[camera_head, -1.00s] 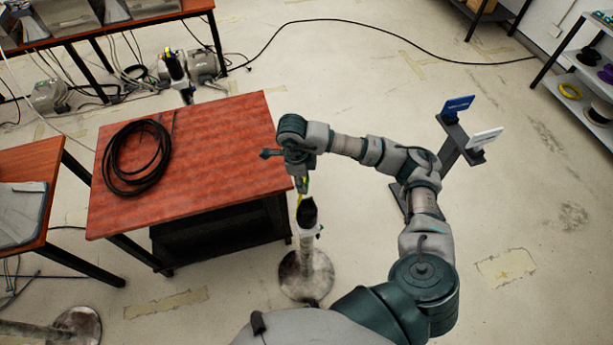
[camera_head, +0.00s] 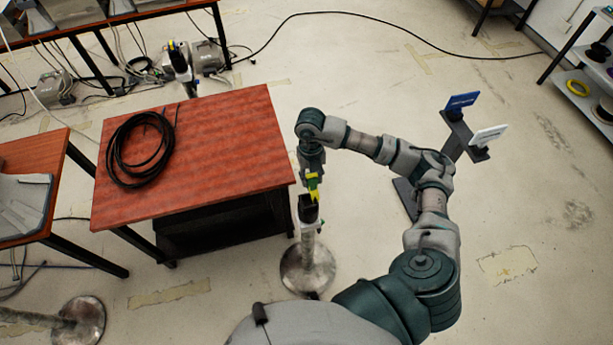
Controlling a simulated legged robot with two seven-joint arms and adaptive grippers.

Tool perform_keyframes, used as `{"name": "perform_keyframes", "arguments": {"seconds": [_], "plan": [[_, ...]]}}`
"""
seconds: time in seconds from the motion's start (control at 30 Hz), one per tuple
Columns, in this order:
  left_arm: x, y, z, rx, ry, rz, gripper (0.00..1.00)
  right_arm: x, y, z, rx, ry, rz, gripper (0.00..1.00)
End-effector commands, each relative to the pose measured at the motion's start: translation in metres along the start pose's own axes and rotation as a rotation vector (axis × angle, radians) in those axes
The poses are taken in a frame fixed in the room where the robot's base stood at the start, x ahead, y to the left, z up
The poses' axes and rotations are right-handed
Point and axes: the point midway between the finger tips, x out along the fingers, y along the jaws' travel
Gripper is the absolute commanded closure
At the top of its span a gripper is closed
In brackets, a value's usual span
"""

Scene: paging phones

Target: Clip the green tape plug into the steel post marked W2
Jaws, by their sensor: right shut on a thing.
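My right gripper (camera_head: 312,176) is in front of me, just right of the red-topped table, pointing down over a steel post (camera_head: 308,262). It is shut on the green tape plug (camera_head: 313,184), of which a small green and yellow part shows. The plug is at the black head (camera_head: 308,208) of the post; I cannot tell whether it is seated in it. The post stands upright on a round metal base. No W2 mark is readable on it. Another steel post (camera_head: 180,62) with a black head stands beyond the table. My left gripper is not in view.
The red table (camera_head: 230,140) carries a coil of black cable (camera_head: 140,150). A stand with a blue sign (camera_head: 462,101) and a white sign (camera_head: 489,134) is right of my arm. A round-based post (camera_head: 84,318) is at lower left. Floor at right is clear.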

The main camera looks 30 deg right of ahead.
Motion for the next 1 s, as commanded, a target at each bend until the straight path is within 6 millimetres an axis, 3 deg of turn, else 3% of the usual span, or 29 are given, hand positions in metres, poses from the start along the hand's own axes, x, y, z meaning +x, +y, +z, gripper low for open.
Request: {"name": "perform_keyframes", "arguments": {"seconds": [0.2,0.47,0.7,0.87,1.0], "plan": [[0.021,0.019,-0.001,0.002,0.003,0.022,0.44,0.028,0.01,0.001,-0.003,-0.001,-0.007,1.0],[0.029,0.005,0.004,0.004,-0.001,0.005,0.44,0.039,0.012,0.002,-0.003,-0.003,-0.009,1.0],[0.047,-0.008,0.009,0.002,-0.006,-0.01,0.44,0.064,0.004,0.007,-0.002,0.0,-0.002,1.0],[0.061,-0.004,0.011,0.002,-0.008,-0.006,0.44,0.084,0.001,0.01,0.0,0.003,0.0,1.0],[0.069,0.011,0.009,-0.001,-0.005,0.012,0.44,0.094,0.004,0.011,0.001,0.002,-0.004,1.0]]}}
